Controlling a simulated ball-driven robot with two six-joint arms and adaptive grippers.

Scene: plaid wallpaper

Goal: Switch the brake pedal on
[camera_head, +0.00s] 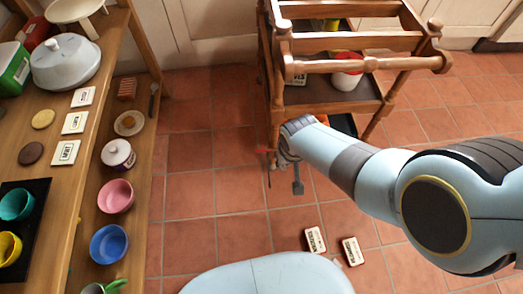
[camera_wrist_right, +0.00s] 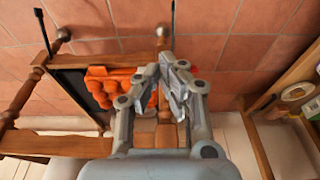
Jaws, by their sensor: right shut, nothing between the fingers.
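My right gripper (camera_head: 287,160) is at the near left leg of the wooden trolley (camera_head: 340,66). In the right wrist view the gripper (camera_wrist_right: 168,72) is shut and empty, its fingers meeting in front of the trolley. A thin dark rod with a small red part (camera_head: 264,151) stands beside that leg, just left of the gripper. The right wrist view shows dark rods at two trolley corners, one with a black tip (camera_wrist_right: 40,16). I cannot tell for sure which part is the brake pedal, nor its state. My left gripper is out of view.
The trolley holds a red and white pot (camera_head: 346,72) and, low down, orange items (camera_wrist_right: 115,84). A wooden shelf unit (camera_head: 140,160) with bowls and tins stands at the left. Two small cards (camera_head: 315,240) lie on the tiled floor. Floor between shelf and trolley is clear.

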